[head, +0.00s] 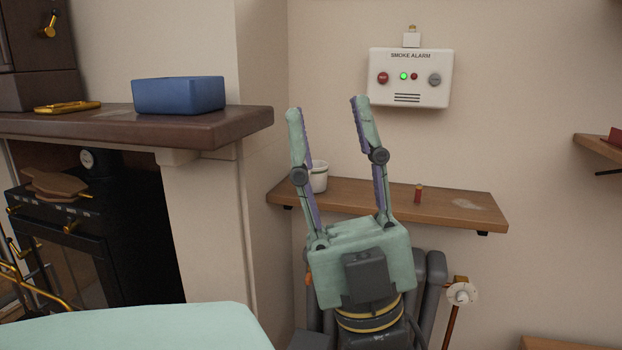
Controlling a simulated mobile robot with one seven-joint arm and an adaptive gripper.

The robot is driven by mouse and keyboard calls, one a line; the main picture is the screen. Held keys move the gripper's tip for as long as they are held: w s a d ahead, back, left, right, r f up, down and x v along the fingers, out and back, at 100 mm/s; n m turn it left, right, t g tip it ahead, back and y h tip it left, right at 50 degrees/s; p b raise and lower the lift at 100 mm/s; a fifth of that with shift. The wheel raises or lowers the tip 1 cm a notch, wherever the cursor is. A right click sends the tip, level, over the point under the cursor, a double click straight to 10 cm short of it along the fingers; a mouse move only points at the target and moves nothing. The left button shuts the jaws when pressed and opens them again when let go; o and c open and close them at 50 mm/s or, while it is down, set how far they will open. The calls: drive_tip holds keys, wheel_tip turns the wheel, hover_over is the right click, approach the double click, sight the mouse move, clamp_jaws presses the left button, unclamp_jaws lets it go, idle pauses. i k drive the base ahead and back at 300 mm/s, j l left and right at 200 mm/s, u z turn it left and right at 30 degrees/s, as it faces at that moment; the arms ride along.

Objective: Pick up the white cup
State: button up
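The white cup (319,177) stands upright on a wooden wall shelf (446,202), near the shelf's left end. My gripper (324,108) is in front of the shelf with its two fingers pointing up and spread apart. It is open, with nothing seen held in it. In the picture the cup shows between the fingers, partly hidden behind the left finger. How far the gripper is from the cup in depth is hard to tell.
A small red cylinder (418,193) stands on the shelf right of the cup. A smoke alarm (409,78) hangs above. The mantel (200,130) with a blue box (178,95) juts out at left, over a dark stove (95,235). A radiator valve (461,294) is below right.

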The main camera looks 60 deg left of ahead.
sight(317, 176)
drive_tip(key=u, duration=1.85)
